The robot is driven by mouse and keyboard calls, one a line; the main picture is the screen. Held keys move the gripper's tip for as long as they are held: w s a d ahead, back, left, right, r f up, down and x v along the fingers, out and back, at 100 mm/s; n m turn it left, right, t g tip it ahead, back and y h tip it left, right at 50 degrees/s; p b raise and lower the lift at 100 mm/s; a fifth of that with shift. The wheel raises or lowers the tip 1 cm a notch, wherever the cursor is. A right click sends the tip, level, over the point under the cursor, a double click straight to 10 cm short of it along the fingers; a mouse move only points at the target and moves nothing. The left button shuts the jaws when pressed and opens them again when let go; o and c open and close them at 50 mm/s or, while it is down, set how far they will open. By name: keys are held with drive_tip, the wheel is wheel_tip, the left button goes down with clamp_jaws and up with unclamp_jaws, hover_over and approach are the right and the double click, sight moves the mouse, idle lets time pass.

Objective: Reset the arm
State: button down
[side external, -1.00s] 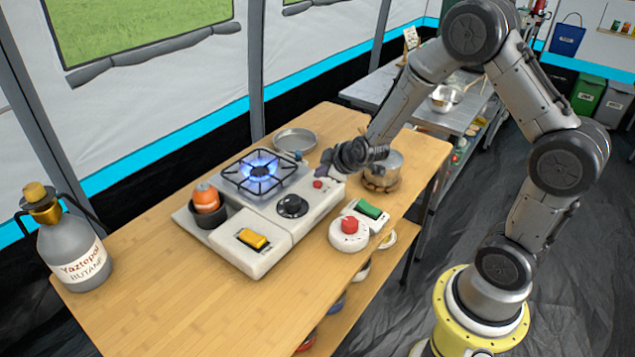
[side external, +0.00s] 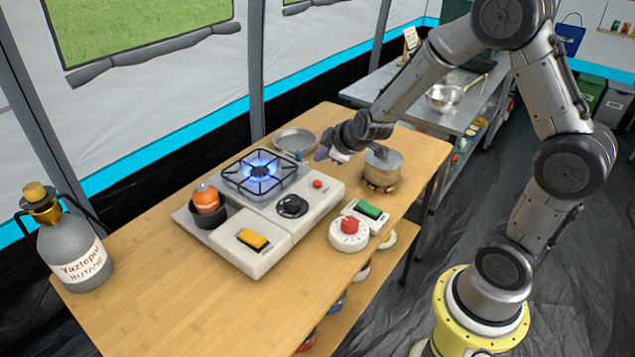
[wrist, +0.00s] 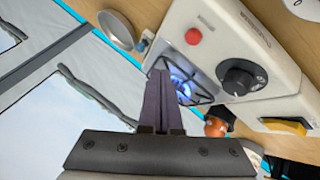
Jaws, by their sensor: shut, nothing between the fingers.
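My gripper (side external: 322,154) is in the air above the back right of the stove, between the metal pan and the pot in the side view. In the wrist view my gripper (wrist: 160,75) has its two dark fingers pressed together with nothing between them. The white stove (side external: 325,196) stands on the wooden table with a blue flame (side external: 260,167) lit under its black grate. Its black knob (side external: 292,206) and red button (side external: 317,184) show in front of the burner, clear of my gripper.
A lidded pot (side external: 384,168) stands right of the stove, and a shallow metal pan (side external: 295,140) lies behind it. A round white timer with a red knob (side external: 349,226) sits at the front. A butane bottle (side external: 72,250) stands at the left. The table's front left is clear.

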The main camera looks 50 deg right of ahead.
drive_tip(key=a+r+n+t, duration=0.1)
drive_tip(key=a+r+t, duration=0.25)
drive_tip(key=r, duration=0.85)
drive_tip(key=s+a+r+y, duration=0.2)
drive_tip(key=s+a+r, duration=0.3)
drive_tip(key=s+r, duration=0.2)
drive_tip(key=s+a+f+m+g, duration=0.1)
drive_tip(key=s+f+m+g, duration=0.2)
drive_tip(key=s, duration=0.7)
drive_tip(key=s+a+f+m+g, duration=0.1)
drive_tip(key=s+f+m+g, duration=0.2)
drive_tip(key=s, duration=0.7)
drive_tip(key=shift+s+g+y, duration=0.35)
drive_tip(key=shift+y, duration=0.05)
